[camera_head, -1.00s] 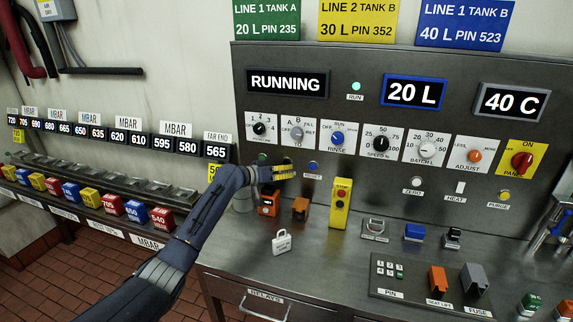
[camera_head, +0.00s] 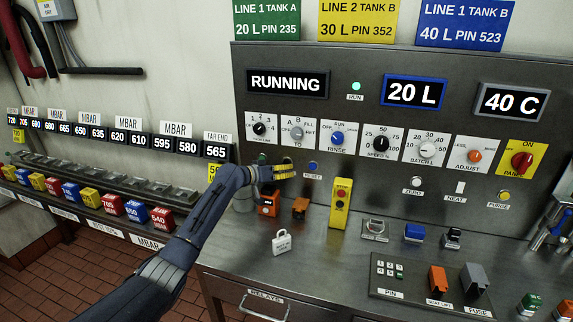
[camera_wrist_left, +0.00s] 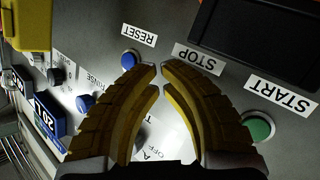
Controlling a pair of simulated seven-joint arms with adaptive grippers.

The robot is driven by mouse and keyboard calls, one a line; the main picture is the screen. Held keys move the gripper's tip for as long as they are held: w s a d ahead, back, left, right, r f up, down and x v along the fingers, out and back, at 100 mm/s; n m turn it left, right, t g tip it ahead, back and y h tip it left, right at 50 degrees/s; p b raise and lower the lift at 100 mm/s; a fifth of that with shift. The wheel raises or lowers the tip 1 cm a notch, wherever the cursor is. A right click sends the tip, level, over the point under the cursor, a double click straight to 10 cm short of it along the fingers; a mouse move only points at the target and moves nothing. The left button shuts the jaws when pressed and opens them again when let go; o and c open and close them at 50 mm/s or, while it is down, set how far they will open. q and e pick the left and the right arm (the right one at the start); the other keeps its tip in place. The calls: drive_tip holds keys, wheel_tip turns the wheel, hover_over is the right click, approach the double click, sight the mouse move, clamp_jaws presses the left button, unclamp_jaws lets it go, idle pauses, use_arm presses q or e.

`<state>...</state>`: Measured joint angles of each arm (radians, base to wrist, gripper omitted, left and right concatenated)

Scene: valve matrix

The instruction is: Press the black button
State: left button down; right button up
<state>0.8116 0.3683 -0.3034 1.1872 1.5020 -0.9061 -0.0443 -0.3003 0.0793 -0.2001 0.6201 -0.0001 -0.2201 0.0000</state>
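No black button shows in plain view. In the left wrist view, a STOP label (camera_wrist_left: 199,60) sits between the blue RESET button (camera_wrist_left: 128,60) and the green START button (camera_wrist_left: 260,127); any button at STOP is hidden behind my fingers. My left gripper (camera_wrist_left: 160,70) has its yellow fingers drawn together, tips almost meeting, with nothing seen between them. In the head view, the left gripper (camera_head: 285,170) is at the panel's lower left, between the green button (camera_head: 262,158) and the blue button (camera_head: 313,165). Contact with the panel cannot be told. My right gripper is not in view.
A row of knobs, including a blue RINSE knob (camera_head: 337,138), runs above the gripper.

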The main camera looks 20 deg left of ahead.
use_arm(q)
drive_tip(key=shift+w, duration=0.9)
idle(1.5)
drive_tip(key=shift+s, duration=0.9)
drive_tip(key=shift+s, duration=0.1)
drive_tip(key=shift+s+a, duration=0.1)
drive_tip(key=shift+s, duration=2.3)
